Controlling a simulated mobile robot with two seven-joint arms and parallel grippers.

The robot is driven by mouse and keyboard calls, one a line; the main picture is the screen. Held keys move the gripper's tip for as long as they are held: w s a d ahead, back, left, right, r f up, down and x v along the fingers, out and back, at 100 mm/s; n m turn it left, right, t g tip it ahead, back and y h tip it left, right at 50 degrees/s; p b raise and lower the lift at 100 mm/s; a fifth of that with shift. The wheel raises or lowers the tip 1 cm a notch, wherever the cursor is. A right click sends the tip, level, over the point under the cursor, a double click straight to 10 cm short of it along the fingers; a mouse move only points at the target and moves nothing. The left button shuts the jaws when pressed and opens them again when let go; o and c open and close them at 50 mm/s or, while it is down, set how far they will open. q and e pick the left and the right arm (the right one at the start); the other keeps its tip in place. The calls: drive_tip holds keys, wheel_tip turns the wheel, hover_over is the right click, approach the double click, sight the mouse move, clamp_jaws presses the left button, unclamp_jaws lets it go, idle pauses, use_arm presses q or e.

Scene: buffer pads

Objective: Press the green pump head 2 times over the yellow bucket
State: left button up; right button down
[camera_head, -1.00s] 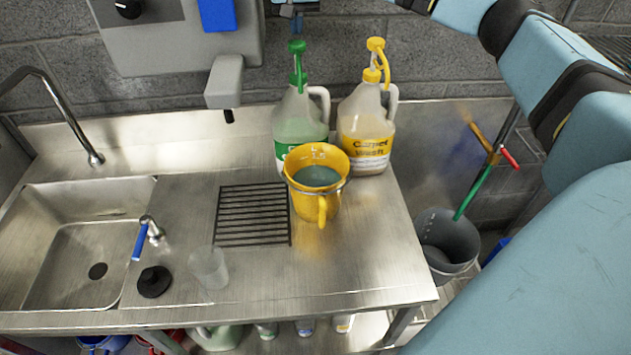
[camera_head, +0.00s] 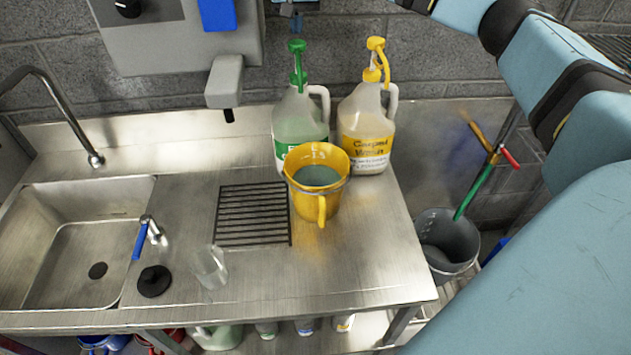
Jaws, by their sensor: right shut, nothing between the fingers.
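A jug with a green pump head (camera_head: 297,47) stands upright at the back of the steel counter; it has a white-and-green label (camera_head: 285,152) and pale contents. The yellow bucket (camera_head: 322,207), a jug-like vessel with a handle facing the front, stands in front of it, partly covering its label. Greyish-green liquid shows inside the bucket. My right gripper (camera_head: 296,20) is shut and empty at the top edge of the view, just above the green pump head. Only its tips show, and a small gap appears between them and the pump head. My left gripper is out of view.
A jug with a yellow pump (camera_head: 376,44) stands right of the green one. A dispenser (camera_head: 226,83) hangs on the wall at left. A clear cup (camera_head: 210,267) and black plug (camera_head: 154,281) stand near the sink (camera_head: 40,285). A grey bin (camera_head: 447,238) is at right.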

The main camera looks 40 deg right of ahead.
sight(297, 43)
drive_tip(key=shift+f, duration=0.1)
idle(0.3)
drive_tip(key=shift+f+b, duration=1.05)
drive_tip(key=shift+f, duration=1.45)
drive_tip(key=shift+r+p, duration=1.85)
drive_tip(key=shift+r, duration=0.7)
drive_tip(key=shift+f, duration=0.15)
